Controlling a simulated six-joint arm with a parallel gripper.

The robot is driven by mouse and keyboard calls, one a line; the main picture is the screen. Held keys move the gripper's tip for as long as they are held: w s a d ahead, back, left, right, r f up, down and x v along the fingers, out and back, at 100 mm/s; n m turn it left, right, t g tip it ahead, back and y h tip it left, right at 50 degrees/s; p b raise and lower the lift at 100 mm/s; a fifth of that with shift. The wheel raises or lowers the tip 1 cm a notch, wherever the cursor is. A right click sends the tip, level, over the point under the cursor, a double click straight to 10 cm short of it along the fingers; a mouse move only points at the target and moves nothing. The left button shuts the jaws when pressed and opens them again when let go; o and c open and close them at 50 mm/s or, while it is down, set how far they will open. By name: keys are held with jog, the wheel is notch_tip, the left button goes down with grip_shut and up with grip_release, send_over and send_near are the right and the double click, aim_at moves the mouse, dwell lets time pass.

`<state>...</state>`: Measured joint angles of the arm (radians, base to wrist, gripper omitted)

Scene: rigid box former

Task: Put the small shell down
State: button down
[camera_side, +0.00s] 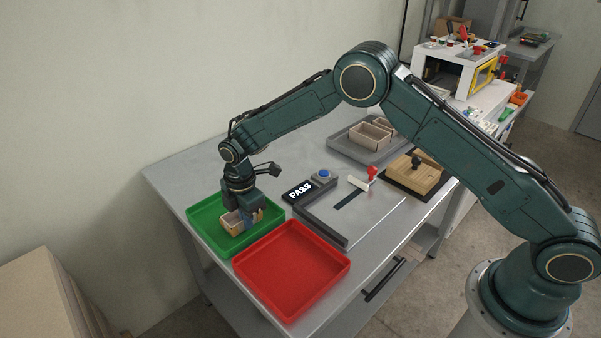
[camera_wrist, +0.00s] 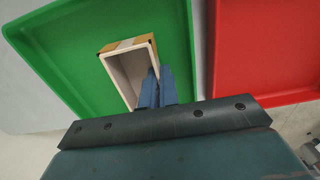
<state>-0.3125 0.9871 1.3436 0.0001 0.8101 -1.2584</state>
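The small shell (camera_side: 232,222), an open tan box with pale inner walls, is in the green tray (camera_side: 203,220). In the wrist view the small shell (camera_wrist: 119,74) lies over the floor of the green tray (camera_wrist: 70,50). My gripper (camera_side: 246,219) points down at the shell's right side. In the wrist view my gripper's blue fingers (camera_wrist: 158,78) are close together with the shell's near right wall between them, one finger inside and one outside. Whether the shell's bottom touches the tray floor is hard to tell.
An empty red tray (camera_side: 290,265) stands beside the green one. Behind are a PASS sign (camera_side: 299,191), a blue button (camera_side: 323,173), a grey fixture with a red-knobbed clamp (camera_side: 371,174), a wooden former block (camera_side: 415,178) and a grey tray (camera_side: 345,147) with other shells (camera_side: 369,136).

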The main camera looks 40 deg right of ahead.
jog(key=shift+f, duration=0.15)
jog(key=c, duration=1.7)
grip_release()
notch_tip(320, 180, up, 12)
jog(key=shift+r, duration=0.2)
jog(key=shift+r, duration=0.1)
